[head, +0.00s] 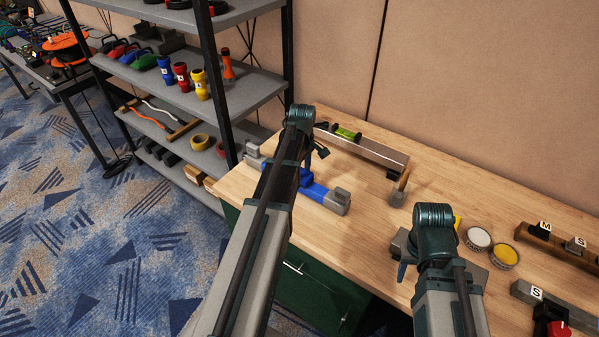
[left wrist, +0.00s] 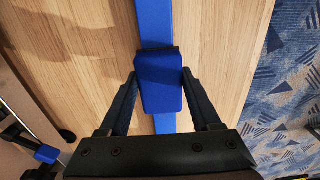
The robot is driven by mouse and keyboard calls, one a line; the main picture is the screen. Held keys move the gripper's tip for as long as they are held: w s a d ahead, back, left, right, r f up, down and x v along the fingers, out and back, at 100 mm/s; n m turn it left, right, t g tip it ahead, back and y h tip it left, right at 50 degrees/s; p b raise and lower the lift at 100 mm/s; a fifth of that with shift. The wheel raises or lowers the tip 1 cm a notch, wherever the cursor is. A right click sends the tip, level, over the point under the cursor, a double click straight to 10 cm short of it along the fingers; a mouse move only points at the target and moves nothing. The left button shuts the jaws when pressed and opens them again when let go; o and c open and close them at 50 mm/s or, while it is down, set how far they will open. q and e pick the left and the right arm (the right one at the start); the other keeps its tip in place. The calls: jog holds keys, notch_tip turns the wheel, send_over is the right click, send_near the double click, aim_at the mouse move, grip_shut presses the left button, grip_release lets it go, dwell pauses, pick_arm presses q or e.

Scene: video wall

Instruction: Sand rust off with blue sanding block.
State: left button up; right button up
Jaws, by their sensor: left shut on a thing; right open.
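The blue sanding block (left wrist: 162,95) is between the two fingers of my left gripper (left wrist: 160,76), which is shut on it. The block is over a long blue bar (left wrist: 156,25); I cannot tell whether it touches it. In the head view the blue bar (head: 318,192) lies on the workbench with a grey end piece, and my left arm hides its middle. A dark band crosses the bar beside the block; I cannot tell if it is rust or shadow. My right gripper (head: 404,262), partly hidden by its arm, is open above the bench.
The wooden workbench (head: 455,190) carries a long metal level-like beam (head: 370,150), a wooden-handled tool (head: 400,188), two round tins (head: 479,238) and lettered blocks at right (head: 537,293). A shelf rack (head: 240,90) stands at left.

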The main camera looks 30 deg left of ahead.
aim_at(310, 177)
pick_arm(q)
jog(key=shift+s+d+r, duration=0.1)
jog(key=shift+s+d, duration=0.1)
jog(key=shift+d, duration=1.35)
pick_arm(e)
jog(key=shift+r, duration=0.1)
pick_arm(q)
jog(key=shift+f, duration=0.2)
jog(key=shift+w+a+r, duration=0.1)
jog(key=shift+w+a, duration=0.05)
jog(key=shift+a, duration=0.75)
jog(key=shift+w+a+r, duration=0.1)
jog(key=shift+a, duration=0.75)
jog(key=shift+a, duration=0.1)
jog(key=shift+w+a+f, duration=0.1)
jog(key=shift+a, duration=0.75)
jog(key=shift+w+a+f, duration=0.1)
jog(key=shift+a, duration=0.75)
jog(key=shift+a, duration=0.15)
